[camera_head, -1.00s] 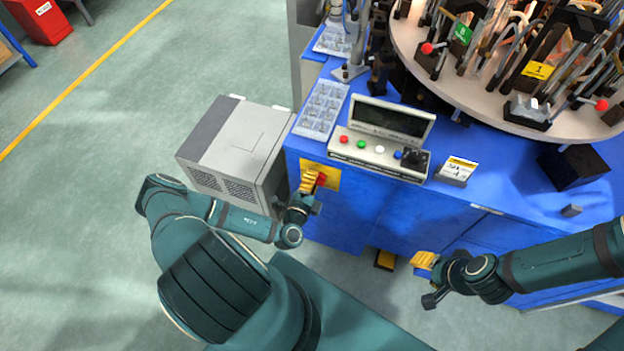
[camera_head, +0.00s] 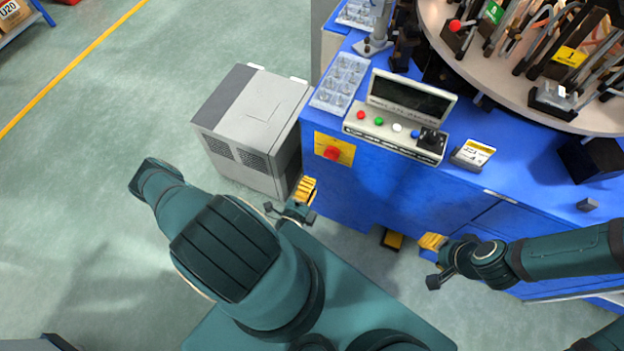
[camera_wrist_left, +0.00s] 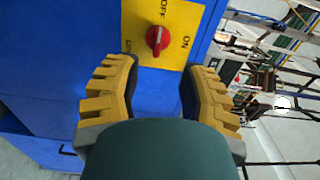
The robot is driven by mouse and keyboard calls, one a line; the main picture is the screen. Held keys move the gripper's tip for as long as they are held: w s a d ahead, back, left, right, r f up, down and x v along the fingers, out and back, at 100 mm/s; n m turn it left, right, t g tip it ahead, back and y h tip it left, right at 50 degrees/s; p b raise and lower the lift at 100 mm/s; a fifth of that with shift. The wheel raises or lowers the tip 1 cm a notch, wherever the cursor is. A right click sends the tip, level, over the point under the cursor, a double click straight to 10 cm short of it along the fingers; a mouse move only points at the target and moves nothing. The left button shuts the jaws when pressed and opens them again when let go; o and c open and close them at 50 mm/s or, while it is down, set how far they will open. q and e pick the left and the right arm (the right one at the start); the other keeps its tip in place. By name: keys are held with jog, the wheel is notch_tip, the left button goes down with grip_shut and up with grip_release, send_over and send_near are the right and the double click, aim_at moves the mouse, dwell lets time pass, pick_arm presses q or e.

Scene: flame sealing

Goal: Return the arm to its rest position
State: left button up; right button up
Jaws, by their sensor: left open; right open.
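My left gripper (camera_head: 306,190) is open and empty, low in front of the blue machine's left corner. In the left wrist view its two yellow fingers (camera_wrist_left: 160,85) stand apart. The red switch knob (camera_wrist_left: 157,38) on a yellow OFF/ON plate (camera_wrist_left: 150,61) shows beyond them, with a gap between. The red switch knob (camera_head: 332,153) also shows in the head view, above and right of my left gripper. My right gripper (camera_head: 432,241) is open near the machine's lower front; its fingers look small and overlap in the head view.
The blue machine (camera_head: 400,185) carries a control box (camera_head: 395,137), a clear tray (camera_head: 341,84) and a round turntable (camera_head: 500,63) with fixtures. A grey cabinet (camera_head: 250,120) stands close to my left gripper. A yellow pedal (camera_head: 393,240) lies on the floor. Floor at left is clear.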

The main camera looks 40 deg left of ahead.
pick_arm(q)
jog(key=shift+d, duration=0.1)
dwell(0.4)
jog(key=w+d+r+m+g+h, duration=0.1)
jog(key=d+r+m+h, duration=0.5)
jog(key=d+m+h, duration=0.7)
jog(key=s+d+r+m+g+h, duration=0.2)
jog(key=s+d+m+g+h, duration=0.35)
jog(key=m+g+h, duration=0.45)
jog(key=s+f+m+g+y, duration=0.1)
jog(key=s+m+g+y, duration=0.25)
jog(key=m+g, duration=0.4)
jog(key=s+f+m+g+y, duration=0.25)
jog(key=m+g+y, duration=0.2)
jog(key=m, duration=0.55)
jog(key=w+a+r+m+t+y, duration=0.1)
jog(key=w+r+m+t+y, duration=0.1)
jog(key=w+m, duration=0.4)
jog(key=w+a+r+m+t+y, duration=0.1)
jog(key=w+r+m+t+y, duration=0.1)
jog(key=w+m+t+y, duration=0.3)
jog(key=w+m, duration=0.1)
jog(key=m, duration=0.2)
jog(key=shift+w+a+r, duration=0.15)
jog(key=shift+r, duration=0.1)
